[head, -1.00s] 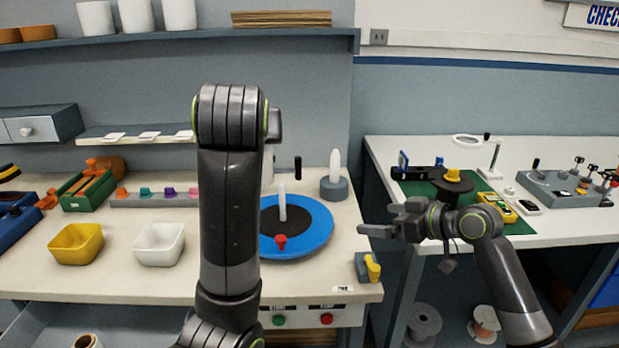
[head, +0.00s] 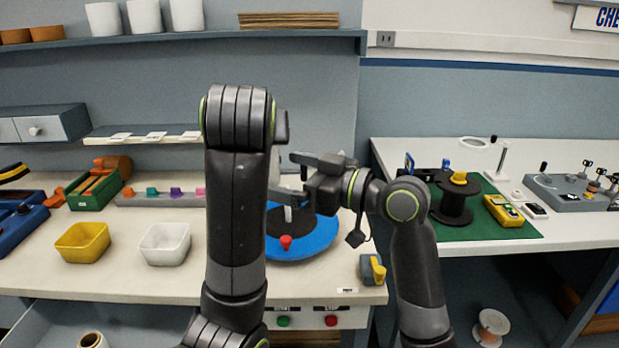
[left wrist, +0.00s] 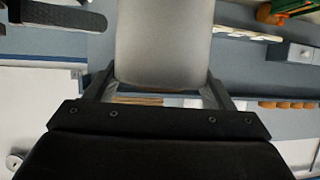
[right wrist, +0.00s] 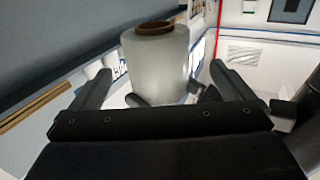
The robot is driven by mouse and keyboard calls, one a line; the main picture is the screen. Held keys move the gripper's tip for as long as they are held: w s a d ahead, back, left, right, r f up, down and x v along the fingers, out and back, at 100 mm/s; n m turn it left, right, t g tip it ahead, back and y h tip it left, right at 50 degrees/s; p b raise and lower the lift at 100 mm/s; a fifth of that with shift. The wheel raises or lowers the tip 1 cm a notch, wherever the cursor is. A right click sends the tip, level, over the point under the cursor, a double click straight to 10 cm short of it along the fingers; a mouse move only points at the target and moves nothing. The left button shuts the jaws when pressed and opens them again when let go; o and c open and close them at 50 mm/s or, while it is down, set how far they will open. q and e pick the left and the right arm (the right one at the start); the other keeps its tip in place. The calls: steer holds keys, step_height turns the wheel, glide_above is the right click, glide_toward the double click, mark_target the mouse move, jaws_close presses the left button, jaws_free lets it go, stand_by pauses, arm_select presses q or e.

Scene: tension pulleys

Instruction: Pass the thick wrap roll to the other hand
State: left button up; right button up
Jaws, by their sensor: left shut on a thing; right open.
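The thick wrap roll, a pale translucent cylinder with a brown core, shows in the right wrist view (right wrist: 155,68) and fills the top middle of the left wrist view (left wrist: 163,45). My left gripper (left wrist: 158,88) is shut on the roll, one finger at each side. In the head view my left arm hides the roll and the left gripper. My right gripper (head: 288,176) is open and empty beside the left arm in the head view. In the right wrist view the roll stands ahead of and between its spread fingers (right wrist: 160,75); I see no grip on it.
Below the grippers are a blue turntable (head: 310,240) and a workbench with a yellow bin (head: 83,243) and a white bin (head: 164,245). A dark spool (head: 454,200) stands on a green mat on the right table. A shelf (head: 200,42) crosses the back wall.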

steer(key=x, duration=0.7)
steer(key=shift+c, duration=0.4)
arm_select(q)
steer(key=shift+r, duration=0.1)
arm_select(e)
steer(key=c, duration=1.2)
arm_select(q)
steer(key=o, duration=1.3)
